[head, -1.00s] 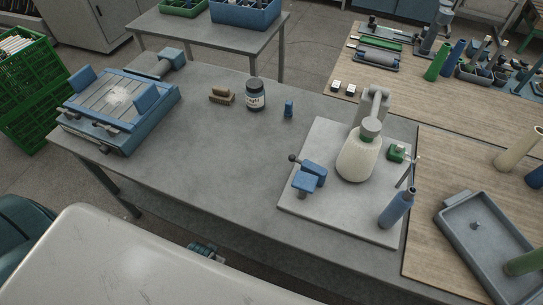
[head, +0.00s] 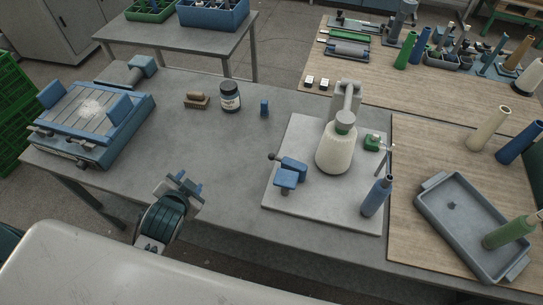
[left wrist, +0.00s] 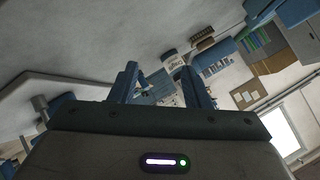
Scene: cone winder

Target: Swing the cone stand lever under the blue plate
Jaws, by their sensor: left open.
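The cone stand is a pale base plate (head: 318,206) on the grey bench, with a cream yarn cone (head: 336,150) upright on it. At its left side sit a blue block and a small blue plate (head: 285,179). A short lever (head: 272,157) with a dark ball knob sticks out left from the blue block. My left gripper (head: 184,184) is open and empty at the bench's front edge, left of the stand and apart from it. Its two blue fingers also show spread in the left wrist view (left wrist: 162,86). My right gripper is not in view.
A blue slotted machine (head: 95,115) stands at the bench's left end. A brush (head: 196,100), a dark jar (head: 230,97) and a small blue piece (head: 264,108) stand at the back. A grey tray (head: 437,181) lies to the right. Bench between gripper and stand is clear.

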